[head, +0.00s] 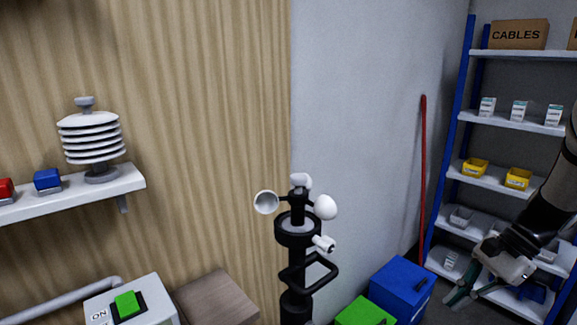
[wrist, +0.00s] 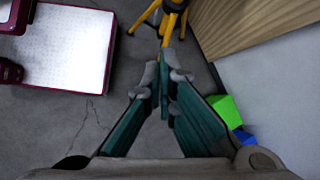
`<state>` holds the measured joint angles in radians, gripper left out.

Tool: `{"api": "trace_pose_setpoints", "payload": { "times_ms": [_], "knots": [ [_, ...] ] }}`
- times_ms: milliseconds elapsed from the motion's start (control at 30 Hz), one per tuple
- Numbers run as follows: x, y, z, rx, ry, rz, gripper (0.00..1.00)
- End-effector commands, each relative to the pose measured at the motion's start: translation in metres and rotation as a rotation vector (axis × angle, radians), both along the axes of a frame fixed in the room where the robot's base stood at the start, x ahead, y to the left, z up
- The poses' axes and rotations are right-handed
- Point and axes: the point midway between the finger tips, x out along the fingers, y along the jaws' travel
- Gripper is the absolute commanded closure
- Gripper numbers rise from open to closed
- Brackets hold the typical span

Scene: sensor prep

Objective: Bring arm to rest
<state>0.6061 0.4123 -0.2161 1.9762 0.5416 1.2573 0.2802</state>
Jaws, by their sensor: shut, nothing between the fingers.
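My gripper (head: 461,297) is at the lower right of the head view, at the end of my dark arm, in front of the lower part of the shelf rack. In the wrist view my gripper (wrist: 165,75) points out over the grey floor. Its green fingers come together at the tips, and it is shut and empty. Nothing touches the fingertips.
A shelf rack (head: 465,115) with boxes and yellow bins stands at right. Blue (head: 402,286) and green (head: 365,313) boxes sit beside a black sensor mast (head: 297,262). A yellow tripod (wrist: 172,20) and a white-topped platform (wrist: 65,45) stand on the floor.

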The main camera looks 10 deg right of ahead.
Motion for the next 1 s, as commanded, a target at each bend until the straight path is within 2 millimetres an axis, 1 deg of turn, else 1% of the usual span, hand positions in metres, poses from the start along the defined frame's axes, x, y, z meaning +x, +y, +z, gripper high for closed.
{"api": "trace_pose_setpoints", "payload": {
  "times_ms": [267, 367, 467, 600, 700, 900, 1000],
  "knots": [
    [-0.006, 0.036, 0.034, -0.083, -0.072, 0.157, 1.0],
    [-0.012, 0.053, 0.049, -0.128, -0.111, 0.24, 1.0],
    [-0.022, 0.077, 0.068, -0.189, -0.166, 0.355, 1.0],
    [-0.042, 0.11, 0.093, -0.288, -0.253, 0.533, 1.0],
    [-0.059, 0.13, 0.106, -0.362, -0.317, 0.658, 1.0],
    [-0.094, 0.161, 0.125, -0.515, -0.452, 0.904, 1.0],
    [-0.112, 0.172, 0.13, -0.595, -0.521, 1.02, 1.0]
  ]
}}
